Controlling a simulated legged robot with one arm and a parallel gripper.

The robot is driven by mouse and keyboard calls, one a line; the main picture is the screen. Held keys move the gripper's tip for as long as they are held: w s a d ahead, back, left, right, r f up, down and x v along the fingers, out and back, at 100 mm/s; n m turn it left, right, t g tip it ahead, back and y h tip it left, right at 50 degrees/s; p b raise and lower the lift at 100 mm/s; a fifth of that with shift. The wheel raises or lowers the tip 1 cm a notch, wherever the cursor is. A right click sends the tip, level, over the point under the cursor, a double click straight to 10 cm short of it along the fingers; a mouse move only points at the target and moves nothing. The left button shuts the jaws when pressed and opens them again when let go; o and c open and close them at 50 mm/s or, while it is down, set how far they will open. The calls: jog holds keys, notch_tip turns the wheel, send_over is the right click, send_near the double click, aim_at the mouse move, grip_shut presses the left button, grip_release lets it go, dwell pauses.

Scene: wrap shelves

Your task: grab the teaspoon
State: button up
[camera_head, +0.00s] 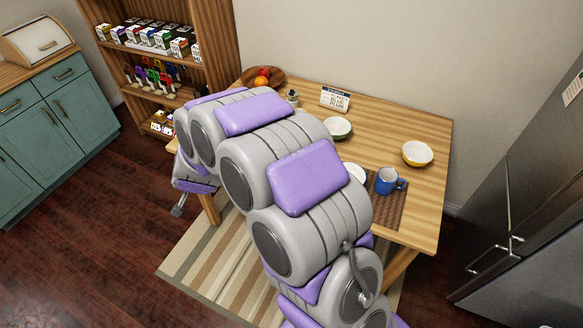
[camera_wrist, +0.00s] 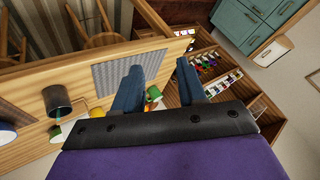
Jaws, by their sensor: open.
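I cannot make out a teaspoon in either view. My gripper (camera_head: 179,208) hangs low beside the left end of the wooden table (camera_head: 390,131) in the head view, with the bulky arm in front of much of the table. In the wrist view, the two dark blue fingers of my gripper (camera_wrist: 159,67) stand apart, with nothing seen between their tips. The middle shelf of the wooden shelf unit (camera_head: 212,41) holds several small items with coloured handles (camera_head: 153,76), too small to identify.
On the table are a blue mug (camera_head: 387,181), a yellow bowl (camera_head: 417,153), a green bowl (camera_head: 338,128), a sign (camera_head: 335,98) and a fruit bowl (camera_head: 277,72). A teal cabinet (camera_head: 58,113) stands left and a fridge (camera_head: 520,190) right. The floor between cabinet and table is clear.

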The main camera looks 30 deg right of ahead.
jog(key=w+d+f+m+t+h, duration=0.1)
jog(key=w+d+f+m+h, duration=0.25)
jog(key=f, duration=0.55)
jog(key=s+d+f+m+t+h+b, duration=0.1)
jog(key=s+d+f+h, duration=0.25)
jog(key=d+h, duration=0.3)
jog(key=s+d+f+m+h, duration=0.1)
jog(key=s+d+f+h, duration=0.25)
jog(key=d+h, duration=0.35)
jog(key=shift+y, duration=0.3)
jog(key=b+x, duration=0.1)
jog(key=x, duration=0.5)
jog(key=b+x, duration=0.2)
jog(key=x, duration=0.4)
jog(key=s+b+x, duration=0.1)
jog(key=x, duration=0.5)
jog(key=shift+w+d+f, duration=0.25)
jog(key=shift+d+f, duration=0.15)
jog(key=shift+d, duration=0.25)
jog(key=shift+w+d, duration=0.2)
grip_shut()
